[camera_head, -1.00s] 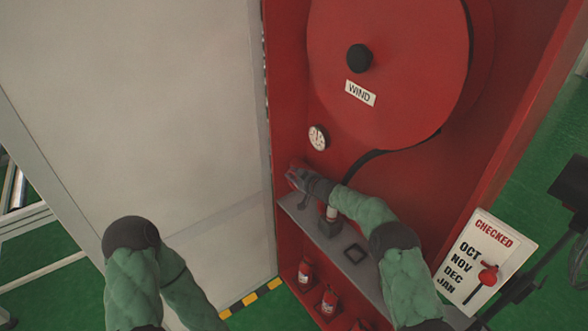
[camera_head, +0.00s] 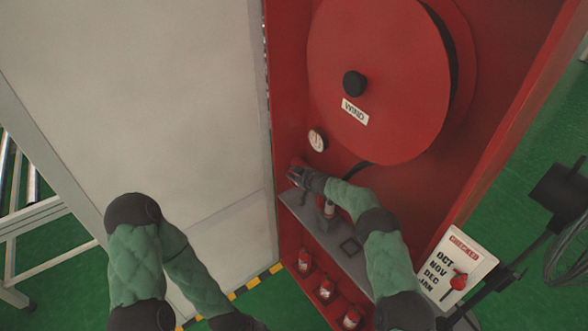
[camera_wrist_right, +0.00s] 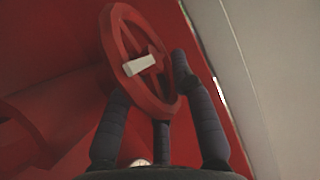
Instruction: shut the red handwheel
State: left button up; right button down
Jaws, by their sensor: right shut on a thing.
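The red handwheel (camera_wrist_right: 118,50) fills the upper middle of the right wrist view. It has a round rim, spokes and a pale block at its hub. My right gripper (camera_wrist_right: 150,85) is shut on it, with dark fingers on both sides of the rim and a third finger below. In the head view, my right gripper (camera_head: 298,173) is at the cabinet's left inner side, below the gauge, and hides most of the wheel. My left arm shows at the lower left, but its gripper is out of view. How far the wheel is turned I cannot tell.
The red cabinet (camera_head: 284,135) holds a large hose reel (camera_head: 385,75) with a "WIND" label, and a gauge (camera_head: 317,140). A grey shelf (camera_head: 325,232) is below my right gripper, with small extinguishers (camera_head: 326,288) underneath. A pale panel (camera_head: 140,100) stands left. A "CHECKED" sign (camera_head: 455,262) hangs right.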

jog(key=shift+w+r+p, duration=0.1)
jog(key=shift+r+p, duration=0.15)
jog(key=shift+p, duration=0.25)
jog(key=c, duration=1)
grip_release()
jog(key=shift+c, duration=0.2)
jog(key=shift+f, duration=0.2)
jog(key=v, duration=0.7)
jog(key=shift+s+r, duration=0.15)
jog(key=shift+s, duration=0.1)
